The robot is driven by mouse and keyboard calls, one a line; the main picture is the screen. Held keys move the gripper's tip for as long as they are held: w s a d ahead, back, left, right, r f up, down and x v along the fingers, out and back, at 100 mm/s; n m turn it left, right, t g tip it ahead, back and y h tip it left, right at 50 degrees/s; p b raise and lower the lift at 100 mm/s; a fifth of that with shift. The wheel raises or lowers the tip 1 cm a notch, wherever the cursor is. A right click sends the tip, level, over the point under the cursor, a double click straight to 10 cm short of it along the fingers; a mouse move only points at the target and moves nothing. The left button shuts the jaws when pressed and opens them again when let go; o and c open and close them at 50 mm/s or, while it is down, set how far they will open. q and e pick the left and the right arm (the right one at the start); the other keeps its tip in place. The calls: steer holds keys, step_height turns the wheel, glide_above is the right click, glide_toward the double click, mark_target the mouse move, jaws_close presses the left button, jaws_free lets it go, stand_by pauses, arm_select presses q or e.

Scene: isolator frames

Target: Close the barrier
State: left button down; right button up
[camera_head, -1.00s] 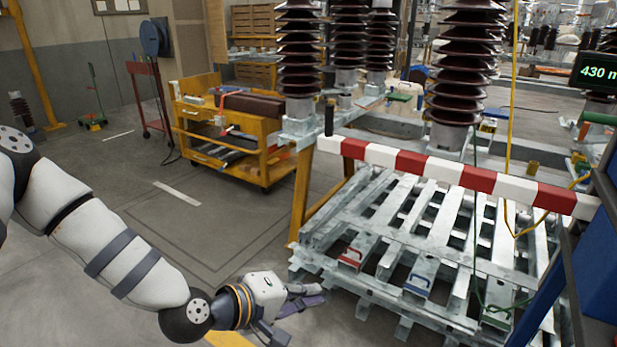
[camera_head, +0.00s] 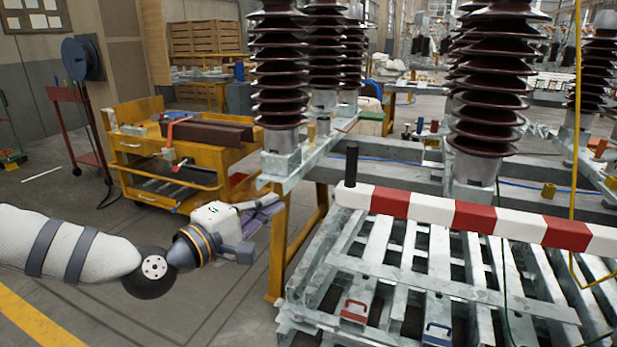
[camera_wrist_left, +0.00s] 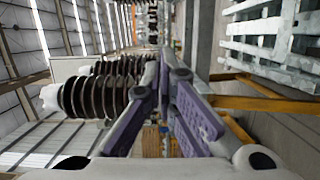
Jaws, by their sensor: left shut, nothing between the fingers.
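The barrier (camera_head: 475,217) is a red-and-white striped bar in the head view. It runs roughly level from a black upright handle (camera_head: 351,164) at its left end to beyond the right edge of the picture. My left gripper (camera_head: 272,203), with purple-grey fingers, is to the left of the handle, apart from the bar. It is shut and empty. In the left wrist view its fingers (camera_wrist_left: 165,88) come together at the tips. The bar cannot be made out clearly in the wrist view. My right gripper is not in view.
Galvanised metal frames (camera_head: 400,265) fill the floor below the bar. Tall brown ribbed insulators (camera_head: 490,95) stand behind it. A yellow post (camera_head: 279,250) stands near my left gripper. A yellow cart (camera_head: 165,160) is behind the gripper. Open floor (camera_head: 180,310) lies at lower left.

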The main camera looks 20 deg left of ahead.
arm_select(q)
steer(key=w+d, duration=0.6)
steer(key=w, duration=0.3)
steer(key=shift+w+d+r, duration=0.3)
steer(key=shift+w+d, duration=0.05)
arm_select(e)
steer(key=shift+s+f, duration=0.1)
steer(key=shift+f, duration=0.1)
